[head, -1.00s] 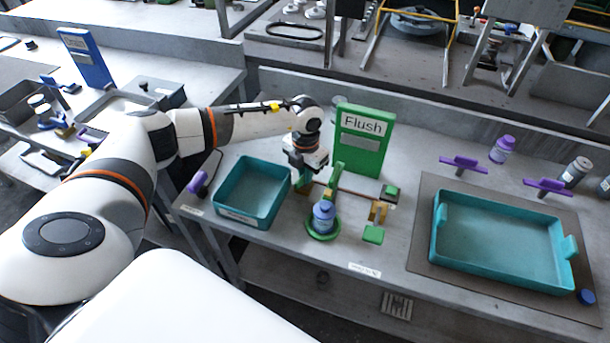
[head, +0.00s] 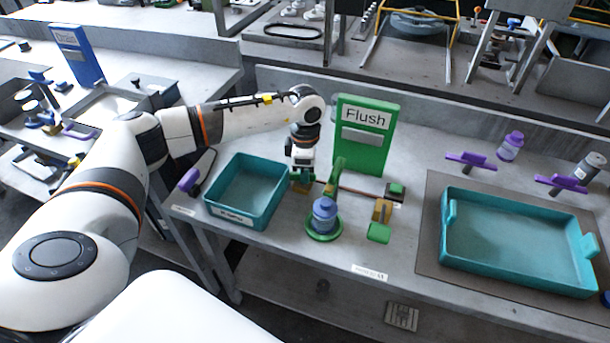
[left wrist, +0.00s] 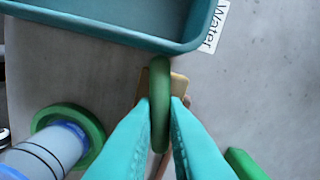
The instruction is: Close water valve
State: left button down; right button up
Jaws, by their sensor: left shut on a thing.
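The water valve is a brass body (left wrist: 178,85) with a green handle (left wrist: 160,75), beside the teal tray marked "Water" (left wrist: 150,38). The handle points toward the tray wall in the left wrist view. My left gripper (left wrist: 162,102) has its teal fingers shut on this handle, one on each side. In the head view my left gripper (head: 303,178) reaches down from above, just right of the teal tray (head: 215,212), and mostly hides the valve. My right gripper is not in view.
A blue bottle (head: 325,217) stands in a green ring holder just right of the gripper. A copper pipe (head: 355,191) leads to a second brass valve (head: 382,211). A green "Flush" sign (head: 365,150) stands behind. A large teal tray (head: 520,285) lies on the right.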

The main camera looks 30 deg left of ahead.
pick_arm(q)
jog(key=shift+m+b, duration=0.7)
jog(key=shift+m, duration=0.8)
jog(key=shift+d, duration=0.1)
jog(key=c, duration=1.5)
grip_release()
jog(key=shift+o, duration=0.2)
jog(key=shift+r, duration=0.1)
notch_tip(320, 180, up, 12)
jog(key=b, duration=0.1)
